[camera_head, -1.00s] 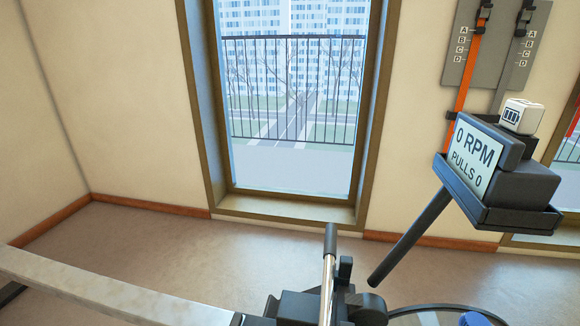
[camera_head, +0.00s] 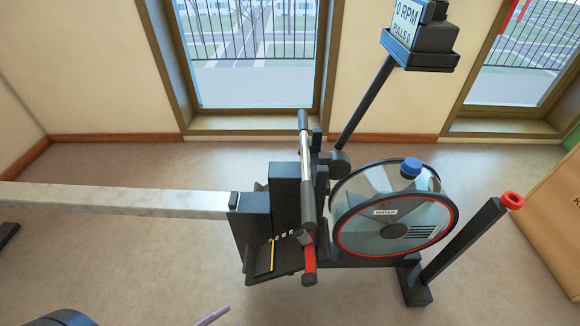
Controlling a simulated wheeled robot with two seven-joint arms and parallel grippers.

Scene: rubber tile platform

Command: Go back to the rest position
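A rowing machine stands on the floor. Its pale rail (camera_head: 120,199) runs in from the left to a dark front block (camera_head: 250,215). A handle bar (camera_head: 306,185) with a black upper grip and a red lower end leans in front of the block. The round water tank (camera_head: 375,215) has a blue cap (camera_head: 411,167) on top. The monitor (camera_head: 405,22), on a slanted black post, reads 0 RPM and PULLS 0; its top is cut off. Neither of my grippers can be made out in this view.
A black post (camera_head: 455,245) with a red ring (camera_head: 513,201) stands right of the tank. A cardboard-coloured box (camera_head: 555,215) is at the right edge. A dark rounded part and a thin lilac rod show at the bottom left. Floor (camera_head: 370,300) is clear in front.

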